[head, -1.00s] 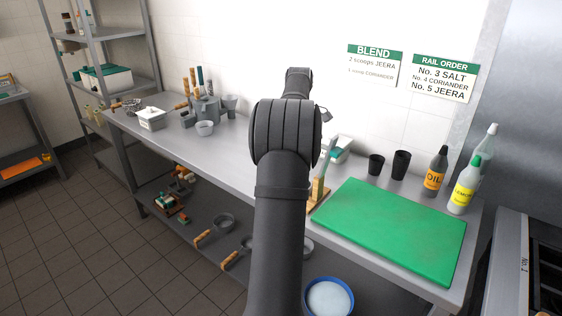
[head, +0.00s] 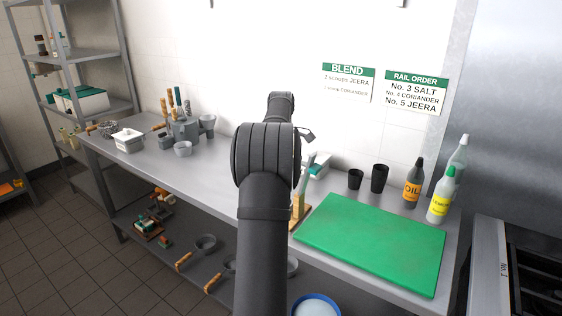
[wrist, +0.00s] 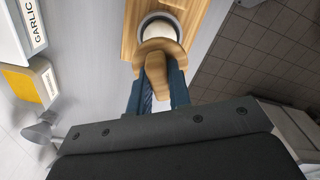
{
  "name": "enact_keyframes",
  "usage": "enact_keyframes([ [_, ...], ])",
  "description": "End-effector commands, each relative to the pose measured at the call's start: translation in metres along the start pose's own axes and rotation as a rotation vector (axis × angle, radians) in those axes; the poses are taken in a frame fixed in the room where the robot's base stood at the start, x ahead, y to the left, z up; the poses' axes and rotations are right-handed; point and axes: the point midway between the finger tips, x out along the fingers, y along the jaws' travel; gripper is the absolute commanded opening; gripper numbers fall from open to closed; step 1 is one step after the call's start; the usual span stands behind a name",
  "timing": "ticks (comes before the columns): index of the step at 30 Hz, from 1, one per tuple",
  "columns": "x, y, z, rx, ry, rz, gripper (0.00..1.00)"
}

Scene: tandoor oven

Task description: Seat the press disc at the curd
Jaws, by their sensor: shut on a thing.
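My gripper (wrist: 158,95) has its two dark teal fingers closed on the handle of the wooden press disc (wrist: 153,47) in the wrist view. The disc's rounded edge overlaps the near side of a dark-rimmed round mould (wrist: 173,16) holding the white curd (wrist: 157,31). I cannot tell whether the disc touches the curd or hangs above it. The mould rests on a wooden board (wrist: 200,18). In the head view my arm hides the gripper, disc and curd.
A green cutting board (head: 375,243) lies at the right of the steel counter, with an oil bottle (head: 413,185) and a lemon bottle (head: 440,198) behind it. In the wrist view a garlic-labelled container (wrist: 22,28) and a yellow-and-white block (wrist: 38,84) stand left of the wooden board.

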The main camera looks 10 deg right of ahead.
Motion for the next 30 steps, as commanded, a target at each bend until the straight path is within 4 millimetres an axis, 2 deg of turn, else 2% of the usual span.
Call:
enact_keyframes([
  [9,0.031,0.0,0.0,0.0,0.0,0.0,0.0],
  [15,0.044,0.0,0.0,0.0,0.0,0.001,0.0],
  [30,0.049,0.0,0.0,0.0,0.0,0.001,0.0],
])
